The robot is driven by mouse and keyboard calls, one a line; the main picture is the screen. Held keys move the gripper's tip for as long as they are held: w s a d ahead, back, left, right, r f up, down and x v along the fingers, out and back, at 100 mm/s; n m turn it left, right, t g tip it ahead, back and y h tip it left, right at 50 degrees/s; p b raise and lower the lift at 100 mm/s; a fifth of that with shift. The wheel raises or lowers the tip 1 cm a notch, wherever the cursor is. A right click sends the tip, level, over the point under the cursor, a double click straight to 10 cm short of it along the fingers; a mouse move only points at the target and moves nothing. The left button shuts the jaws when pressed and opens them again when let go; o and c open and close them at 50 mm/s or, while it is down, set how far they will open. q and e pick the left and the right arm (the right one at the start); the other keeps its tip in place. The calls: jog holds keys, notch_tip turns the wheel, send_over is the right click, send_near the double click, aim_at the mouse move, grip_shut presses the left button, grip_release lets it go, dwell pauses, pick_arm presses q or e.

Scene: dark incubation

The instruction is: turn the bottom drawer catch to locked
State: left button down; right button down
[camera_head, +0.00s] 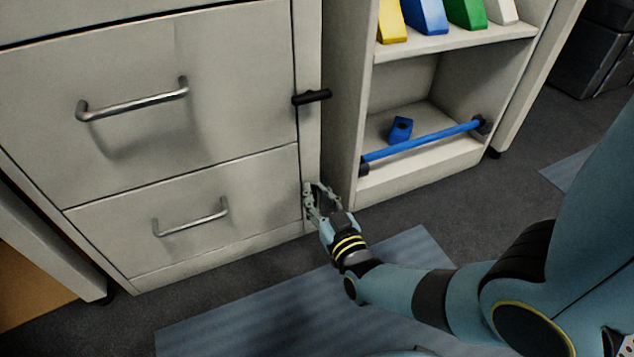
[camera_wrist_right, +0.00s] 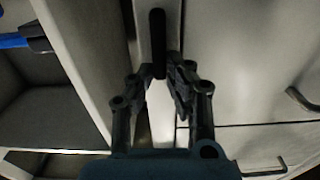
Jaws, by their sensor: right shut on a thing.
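The bottom drawer (camera_head: 190,225) is closed, with a metal bar handle. Its catch is hidden behind my right gripper (camera_head: 317,198) in the head view. In the right wrist view the catch is a dark bar (camera_wrist_right: 158,42), lying along the pale cabinet strip. My right gripper (camera_wrist_right: 160,82) is shut on the catch, with a finger on each side of it. The upper drawer's black catch (camera_head: 312,97) sticks out roughly crosswise on the same strip. My left gripper is not in view.
The upper drawer (camera_head: 150,85) is closed. A shelf unit (camera_head: 340,110) stands close to the right of the cabinet, with a blue bar (camera_head: 425,139) and a small blue object (camera_head: 400,130) low down. A blue-grey mat (camera_head: 250,315) lies on the floor.

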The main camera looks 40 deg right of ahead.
jog(key=shift+d, duration=0.1)
jog(key=shift+s+d+f+m, duration=0.1)
jog(key=shift+d+f+m, duration=0.35)
jog(key=shift+m, duration=2.5)
jog(key=shift+s+d+f+m, duration=0.1)
jog(key=shift+d+f+m, duration=0.3)
jog(key=shift+m, duration=2.5)
jog(key=shift+s+d+f+m, duration=0.1)
jog(key=shift+d+f+m, duration=0.35)
jog(key=shift+m, duration=2.5)
jog(key=shift+f, duration=0.1)
jog(key=c, duration=1.3)
grip_release()
jog(key=shift+r, duration=5)
